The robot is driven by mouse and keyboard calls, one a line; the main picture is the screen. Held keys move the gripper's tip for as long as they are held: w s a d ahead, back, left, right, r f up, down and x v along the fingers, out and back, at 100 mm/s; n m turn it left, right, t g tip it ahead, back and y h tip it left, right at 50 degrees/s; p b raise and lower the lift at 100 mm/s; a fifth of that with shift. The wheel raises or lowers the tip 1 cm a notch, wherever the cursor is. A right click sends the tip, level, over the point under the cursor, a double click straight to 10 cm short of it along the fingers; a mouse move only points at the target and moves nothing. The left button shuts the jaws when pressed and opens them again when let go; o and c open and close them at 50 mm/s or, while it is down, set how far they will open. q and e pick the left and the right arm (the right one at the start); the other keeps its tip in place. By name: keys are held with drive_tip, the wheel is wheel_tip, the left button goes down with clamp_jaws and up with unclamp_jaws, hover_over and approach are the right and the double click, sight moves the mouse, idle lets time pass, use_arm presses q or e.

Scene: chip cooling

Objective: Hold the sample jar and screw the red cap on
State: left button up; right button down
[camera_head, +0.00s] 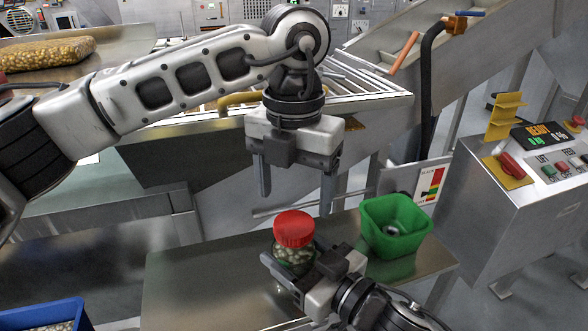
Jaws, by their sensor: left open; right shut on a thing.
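The sample jar (291,256) is clear, holds pale pieces, and stands upright at the steel table's middle. The red cap (294,229) sits on top of the jar and looks about level. I cannot tell how far it is threaded. My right gripper (292,266) comes from the lower right and is shut on the jar's body, hiding its lower part. My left gripper (297,204) points down above the cap. Its two fingers are spread wide and empty, with their tips slightly above the cap and apart from it.
A green bin (393,226) with a grey round item inside stands right of the jar. The steel table (195,285) is bare to the left. A blue crate (45,314) is at lower left. A control box (515,195) stands at right, and a conveyor (365,82) is behind.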

sight(294, 223)
use_arm(q)
drive_tip(key=shift+f, duration=2.55)
drive_tip(key=c, duration=1)
drive_tip(key=m, duration=0.8)
drive_tip(key=o, duration=1.1)
drive_tip(key=shift+c, duration=0.2)
drive_tip(key=shift+r, duration=0.15)
drive_tip(key=shift+r, duration=2.15)
